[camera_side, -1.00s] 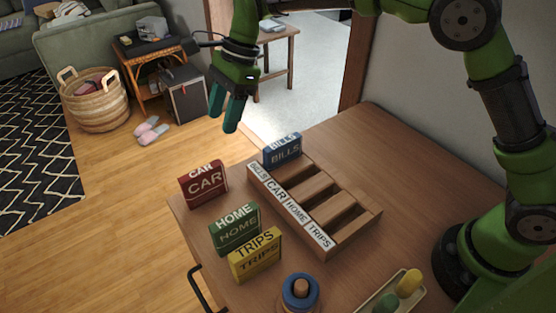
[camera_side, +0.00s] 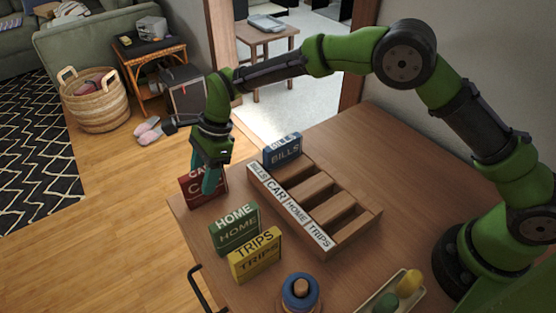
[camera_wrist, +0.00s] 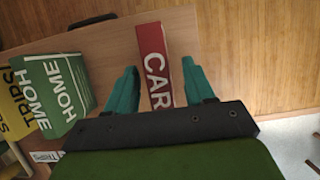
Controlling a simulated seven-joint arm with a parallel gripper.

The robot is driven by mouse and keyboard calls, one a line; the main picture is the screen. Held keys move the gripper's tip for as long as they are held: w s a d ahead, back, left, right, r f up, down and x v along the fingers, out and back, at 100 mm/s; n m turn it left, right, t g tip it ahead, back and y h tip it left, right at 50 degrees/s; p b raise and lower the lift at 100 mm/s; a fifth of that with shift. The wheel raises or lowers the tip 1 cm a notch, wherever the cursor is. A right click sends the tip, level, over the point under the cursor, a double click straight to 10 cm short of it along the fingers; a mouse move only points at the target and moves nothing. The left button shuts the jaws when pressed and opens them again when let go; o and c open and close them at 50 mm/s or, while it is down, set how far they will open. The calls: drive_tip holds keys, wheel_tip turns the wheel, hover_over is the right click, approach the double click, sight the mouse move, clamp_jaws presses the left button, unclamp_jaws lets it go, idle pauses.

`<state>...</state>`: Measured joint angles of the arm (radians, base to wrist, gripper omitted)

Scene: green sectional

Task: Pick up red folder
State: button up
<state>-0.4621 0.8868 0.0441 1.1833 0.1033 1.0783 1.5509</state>
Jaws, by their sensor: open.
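The red folder (camera_side: 190,191), labelled CAR, stands on the wooden table near its far left edge. My gripper (camera_side: 208,187) is at the folder and partly hides it in the side view. In the wrist view my gripper (camera_wrist: 158,88) is open, with one teal finger on each side of the red folder (camera_wrist: 153,55). Gaps show between the fingers and the folder's sides in that view. The exact finger height against the folder is hard to tell.
The green HOME folder (camera_side: 236,232) and yellow TRIPS folder (camera_side: 255,257) stand close by. The slotted wooden rack (camera_side: 348,246) is to the right, with the blue BILLS folder (camera_side: 283,152) at its far slot. A blue ringed object (camera_side: 300,293) and a small tray (camera_side: 420,296) are at the front.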

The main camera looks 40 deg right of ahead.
drive_tip(key=shift+a+f, duration=0.2)
drive_tip(key=shift+f, duration=0.35)
clamp_jaws()
